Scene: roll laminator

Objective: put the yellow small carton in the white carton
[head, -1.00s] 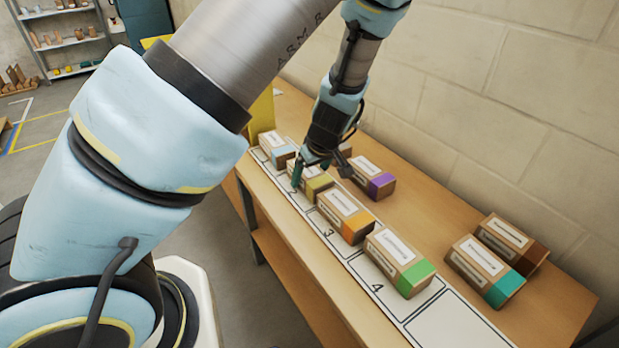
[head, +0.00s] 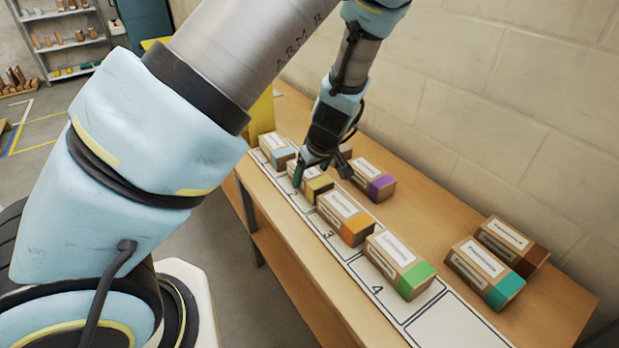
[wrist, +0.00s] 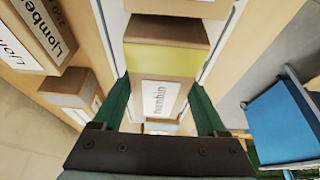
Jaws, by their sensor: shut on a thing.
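The yellow small carton (head: 319,187) is a brown box with a yellow end band and a white label. It lies in the strip of numbered slots on the table, between the light-blue-ended and orange-ended boxes. My gripper (head: 308,174) reaches down over it. In the wrist view, the yellow-banded carton (wrist: 165,60) lies between the green fingers of my gripper (wrist: 162,92), which are shut on its sides. The arm hides part of the carton in the head view. I cannot make out a white carton in either view.
Orange-ended (head: 357,231) and green-ended (head: 417,277) boxes stand nearer in the row, a light-blue-ended box (head: 283,156) farther. Purple-ended (head: 381,187), teal-ended (head: 505,289) and brown-ended (head: 531,256) boxes stand toward the wall. The front end slot (head: 460,328) is empty.

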